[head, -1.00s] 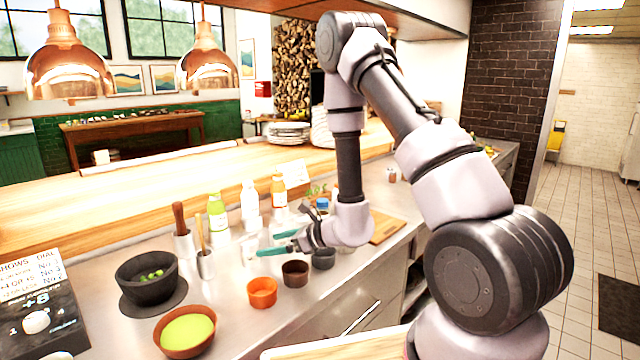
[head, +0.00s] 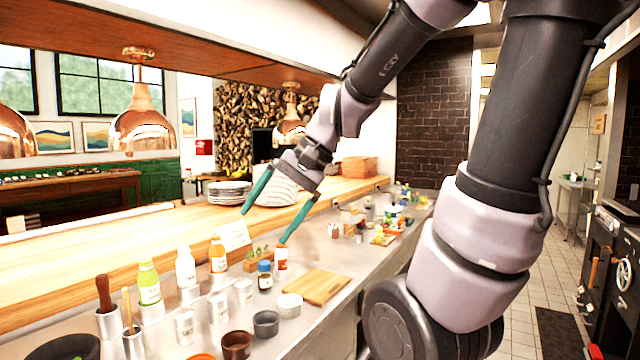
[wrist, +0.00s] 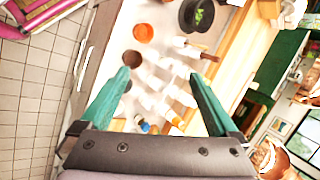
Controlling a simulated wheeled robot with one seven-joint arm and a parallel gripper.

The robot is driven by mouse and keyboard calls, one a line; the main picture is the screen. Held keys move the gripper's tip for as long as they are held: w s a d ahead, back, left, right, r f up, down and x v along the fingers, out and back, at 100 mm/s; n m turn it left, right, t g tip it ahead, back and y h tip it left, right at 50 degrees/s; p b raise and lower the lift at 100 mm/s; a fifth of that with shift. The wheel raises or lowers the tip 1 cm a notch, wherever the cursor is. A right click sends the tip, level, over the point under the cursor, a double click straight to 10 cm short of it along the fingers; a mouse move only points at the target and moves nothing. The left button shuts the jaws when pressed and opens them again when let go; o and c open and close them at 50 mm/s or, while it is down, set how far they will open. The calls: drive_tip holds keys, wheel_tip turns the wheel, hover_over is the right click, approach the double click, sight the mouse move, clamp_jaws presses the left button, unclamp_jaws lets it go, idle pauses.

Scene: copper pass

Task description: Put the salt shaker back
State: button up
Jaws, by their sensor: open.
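My gripper (head: 264,227) is open and empty, its two teal fingers pointing down, raised above the counter near the pass shelf. In the wrist view my gripper (wrist: 158,76) has nothing between its fingertips, and the counter items show beyond. I cannot tell for sure which item is the salt shaker. Pale metal tins with labels stand upright in a group: a front tin (head: 185,325), a middle tin (head: 218,307) and a rear tin (head: 243,293). A blue-capped jar (head: 264,277) and a red-and-white container (head: 280,259) stand behind them, below my gripper.
Squeeze bottles, including a green one (head: 149,283), stand along the shelf edge. A dark ramekin (head: 236,345), a grey one (head: 265,324) and a white round dish (head: 290,305) sit in front. A wooden board (head: 315,286) lies bare to the right. A copper lamp (head: 143,130) hangs over the shelf.

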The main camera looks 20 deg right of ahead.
drive_tip(key=s+d+r+n+t+h, duration=0.2)
drive_tip(key=d+r+t+h, duration=0.2)
drive_tip(key=d+r, duration=0.2)
drive_tip(key=d, duration=0.2)
drive_tip(key=shift+s+d, duration=0.25)
drive_tip(key=shift+d, duration=0.15)
drive_tip(key=shift+c, duration=0.3)
